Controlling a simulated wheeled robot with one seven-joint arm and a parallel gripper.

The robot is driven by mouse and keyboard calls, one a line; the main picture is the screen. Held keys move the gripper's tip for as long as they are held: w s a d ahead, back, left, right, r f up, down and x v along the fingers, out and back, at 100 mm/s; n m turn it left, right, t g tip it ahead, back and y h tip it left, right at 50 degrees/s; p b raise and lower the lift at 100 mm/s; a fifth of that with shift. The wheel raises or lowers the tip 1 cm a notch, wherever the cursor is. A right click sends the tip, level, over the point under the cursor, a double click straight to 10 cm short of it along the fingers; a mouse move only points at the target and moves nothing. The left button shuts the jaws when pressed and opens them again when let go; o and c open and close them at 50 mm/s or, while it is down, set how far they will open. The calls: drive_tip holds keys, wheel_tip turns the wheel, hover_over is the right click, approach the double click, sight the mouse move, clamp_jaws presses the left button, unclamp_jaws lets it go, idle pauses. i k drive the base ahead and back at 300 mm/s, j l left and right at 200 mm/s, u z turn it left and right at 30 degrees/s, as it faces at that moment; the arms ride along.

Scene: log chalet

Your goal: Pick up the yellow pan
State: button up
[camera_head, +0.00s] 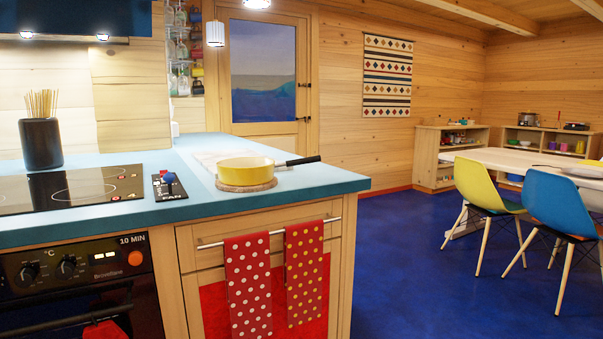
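The yellow pan (246,170) sits upright on a round trivet (247,186) near the right end of the blue kitchen counter (192,201). Its inside is pale cream. Its dark handle (302,161) points right, over the counter. The pan looks empty from this angle. My gripper is not in view.
A hob (70,188) lies left of the pan, with a dark pot of sticks (41,144) behind it. Two dotted towels (248,285) hang on a front rail. Open blue floor (400,260) lies right. Chairs (556,205) and a table (510,160) stand farther right.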

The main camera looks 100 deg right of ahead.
sight(241, 171)
drive_tip(key=z, duration=3.25)
